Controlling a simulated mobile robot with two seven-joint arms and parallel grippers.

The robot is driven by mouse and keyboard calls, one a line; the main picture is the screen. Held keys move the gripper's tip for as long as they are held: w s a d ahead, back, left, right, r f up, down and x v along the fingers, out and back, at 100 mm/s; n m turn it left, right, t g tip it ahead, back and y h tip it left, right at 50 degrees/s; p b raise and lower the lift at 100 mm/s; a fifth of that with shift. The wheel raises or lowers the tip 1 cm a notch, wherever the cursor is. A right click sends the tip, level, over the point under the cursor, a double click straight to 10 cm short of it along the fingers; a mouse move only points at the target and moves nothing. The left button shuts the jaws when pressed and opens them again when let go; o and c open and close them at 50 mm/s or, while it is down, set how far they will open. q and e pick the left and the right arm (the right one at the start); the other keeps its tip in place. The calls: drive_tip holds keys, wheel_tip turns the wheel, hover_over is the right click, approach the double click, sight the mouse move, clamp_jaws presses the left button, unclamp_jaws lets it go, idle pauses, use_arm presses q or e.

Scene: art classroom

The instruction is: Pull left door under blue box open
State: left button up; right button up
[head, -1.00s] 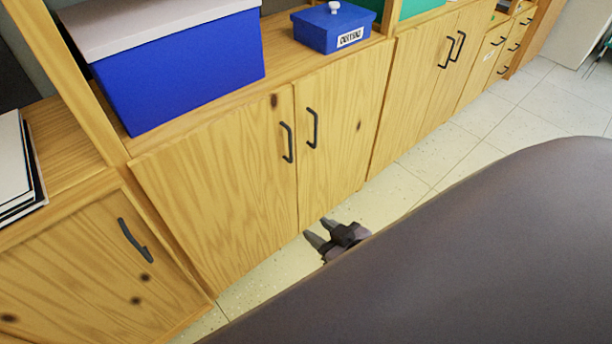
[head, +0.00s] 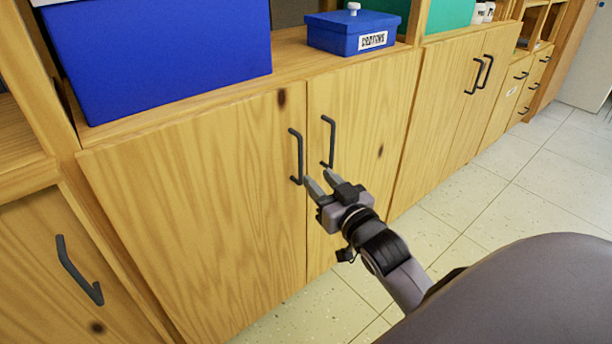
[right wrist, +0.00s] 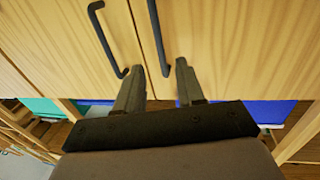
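The left door (head: 200,200) is wooden and closed, under the large blue box (head: 165,58). Its dark bar handle (head: 298,158) stands upright by the seam with the closed right door (head: 370,110), whose own handle (head: 329,140) is just beside it. My right gripper (head: 322,182) is open and empty, its fingertips close to the lower ends of both handles. In the right wrist view, which looks upside down, the left door's handle (right wrist: 158,40) ends between the spread fingers (right wrist: 158,85) in the picture; contact cannot be told. My left gripper is not in view.
A small blue labelled box (head: 352,36) sits on the shelf above the right door. Another cabinet door with a handle (head: 78,270) is at the left, and more cabinets (head: 455,95) run to the right. The tiled floor (head: 500,190) is clear.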

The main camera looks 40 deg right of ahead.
sight(302, 160)
drive_tip(key=shift+w+d+b, duration=0.2)
drive_tip(key=shift+w+b, duration=0.25)
drive_tip(key=shift+w, duration=1.25)
drive_tip(key=shift+w+d+b, duration=0.2)
drive_tip(key=shift+w+b, duration=0.25)
drive_tip(key=shift+w, duration=1.25)
clamp_jaws()
